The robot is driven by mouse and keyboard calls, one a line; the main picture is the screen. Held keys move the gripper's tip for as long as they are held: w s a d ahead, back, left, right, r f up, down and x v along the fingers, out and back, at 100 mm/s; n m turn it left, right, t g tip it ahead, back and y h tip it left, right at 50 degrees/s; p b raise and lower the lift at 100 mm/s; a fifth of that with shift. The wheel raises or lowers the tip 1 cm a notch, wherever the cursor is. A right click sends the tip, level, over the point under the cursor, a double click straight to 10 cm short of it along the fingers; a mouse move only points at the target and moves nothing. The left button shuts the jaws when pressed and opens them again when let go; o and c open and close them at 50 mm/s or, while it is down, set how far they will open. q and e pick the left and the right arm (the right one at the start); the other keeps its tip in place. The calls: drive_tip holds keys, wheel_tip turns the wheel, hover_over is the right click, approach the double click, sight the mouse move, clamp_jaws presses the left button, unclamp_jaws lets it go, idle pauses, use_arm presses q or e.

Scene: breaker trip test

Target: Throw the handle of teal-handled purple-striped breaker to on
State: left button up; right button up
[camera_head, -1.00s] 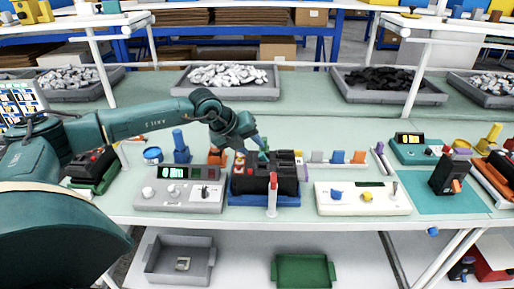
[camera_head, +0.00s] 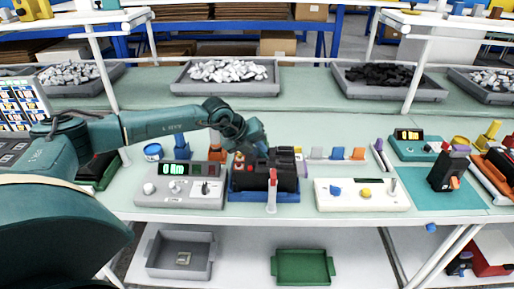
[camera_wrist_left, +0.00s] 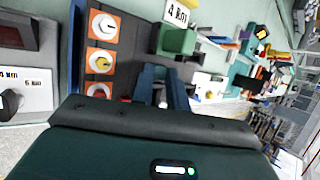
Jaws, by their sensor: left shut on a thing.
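The black breaker unit (camera_head: 287,180) stands in a blue base (camera_head: 240,197) at the middle front of the bench. A purple strip shows at its right side. My left gripper (camera_head: 264,153) is over the top of the unit, shut on what seems to be its teal handle, mostly hidden by the fingers. In the left wrist view, the blue fingers (camera_wrist_left: 163,88) reach down beside the dark panel (camera_wrist_left: 128,62) with orange-framed knobs. A green block (camera_wrist_left: 178,41) is just beyond them. My right gripper is not in view.
A grey meter box (camera_head: 180,190) with a lit display stands left of the unit. A white box (camera_head: 340,205) with blue and yellow knobs stands to its right. A red-tipped post (camera_head: 272,190) rises at its front. Another black breaker (camera_head: 444,180) stands on a teal mat.

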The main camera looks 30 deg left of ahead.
use_arm(q)
clamp_jaws()
